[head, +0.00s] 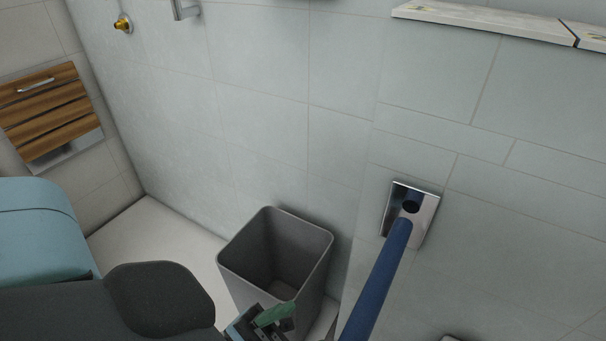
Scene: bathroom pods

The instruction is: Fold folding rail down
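The folding rail (378,282) is a blue bar at the lower right of centre in the head view. Its far end meets a shiny metal wall plate (424,222) with a dark round opening. From there the bar runs down and toward me, out of the bottom edge, so its near end is hidden. My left gripper (278,316) shows only in part at the bottom edge, with a green finger piece. It is left of the rail, with a gap between them in the picture. Its fingertips cannot be made out clearly. My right gripper is not in view.
A grey open bin (236,260) stands on the floor by the wall, behind my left gripper. A wooden slatted fold-up seat (45,112) is on the left wall. A pale shelf (485,22) is at the upper right. The tiled wall around the plate is clear.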

